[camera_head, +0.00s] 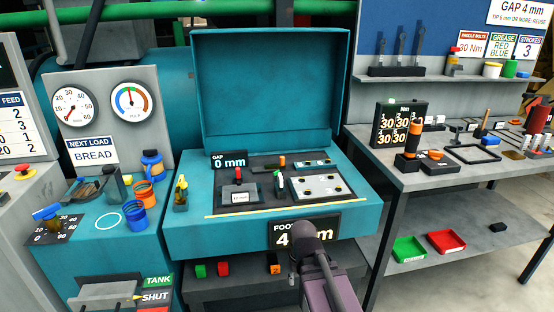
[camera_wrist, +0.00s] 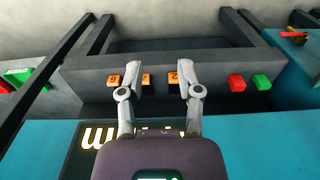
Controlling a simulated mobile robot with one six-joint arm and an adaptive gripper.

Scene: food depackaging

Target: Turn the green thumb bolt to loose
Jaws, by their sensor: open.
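A small green knob (camera_head: 278,176), which looks like the green thumb bolt, stands upright on the dark panel in the open teal machine (camera_head: 210,222). It sits left of a light plate (camera_head: 321,187). Whether it is tight or loose cannot be told. My gripper (camera_wrist: 158,80) is open and empty in the wrist view, its two fingers well apart. It faces the machine's lower front, where orange numbered blocks (camera_wrist: 146,80) show behind the fingers. The green knob is not visible in the wrist view. In the head view my arm is at the machine's front, and my fingertips cannot be made out.
A red-topped knob (camera_head: 238,173) and an orange one (camera_head: 282,161) stand near the green knob. The raised teal lid (camera_head: 270,90) rises behind. A dark display (camera_head: 283,233) is partly covered by my arm. A grey workbench (camera_head: 400,182) with tools stands at right.

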